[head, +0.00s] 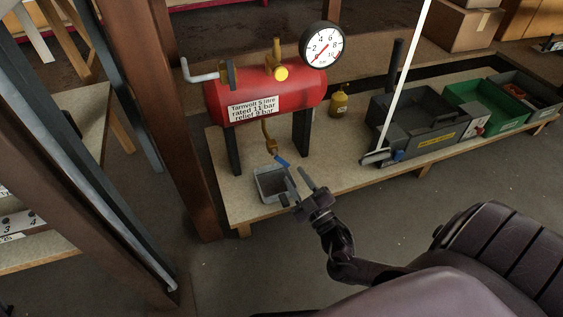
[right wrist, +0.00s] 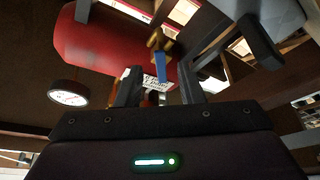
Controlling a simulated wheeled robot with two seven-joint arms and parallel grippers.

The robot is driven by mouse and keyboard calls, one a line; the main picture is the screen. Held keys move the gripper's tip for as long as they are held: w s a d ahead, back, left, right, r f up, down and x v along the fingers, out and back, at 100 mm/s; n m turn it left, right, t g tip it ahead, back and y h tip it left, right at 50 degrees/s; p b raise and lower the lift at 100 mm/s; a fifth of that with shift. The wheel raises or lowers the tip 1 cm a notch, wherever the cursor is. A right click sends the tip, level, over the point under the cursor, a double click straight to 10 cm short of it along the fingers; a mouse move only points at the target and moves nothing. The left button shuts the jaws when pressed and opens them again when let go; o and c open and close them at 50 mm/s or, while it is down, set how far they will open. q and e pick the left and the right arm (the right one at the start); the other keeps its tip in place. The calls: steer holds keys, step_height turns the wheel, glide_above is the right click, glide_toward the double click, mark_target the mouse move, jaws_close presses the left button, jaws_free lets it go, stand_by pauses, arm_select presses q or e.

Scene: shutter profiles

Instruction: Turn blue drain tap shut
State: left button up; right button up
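The drain tap's blue lever (head: 282,161) hangs below the red tank (head: 265,98) at the end of a brass pipe (head: 269,141). In the head view the lever slants down to the right. My right gripper (head: 298,183) is just below and to the right of the lever, its two fingers spread apart. In the right wrist view the blue lever (right wrist: 160,66) shows between and beyond the open fingers of my right gripper (right wrist: 160,84), with the brass tap body (right wrist: 158,40) above it. I cannot tell whether a finger touches the lever. My left gripper is not in view.
A grey tray (head: 259,192) stands under the tap on the low bench (head: 237,207). A pressure gauge (head: 320,45) tops the tank. A wooden post (head: 165,110) rises left.

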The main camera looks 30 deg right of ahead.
mark_target(286, 165)
steer(key=b+x, duration=0.2)
steer(key=x, duration=0.4)
steer(key=shift+s, duration=0.1)
jaws_close()
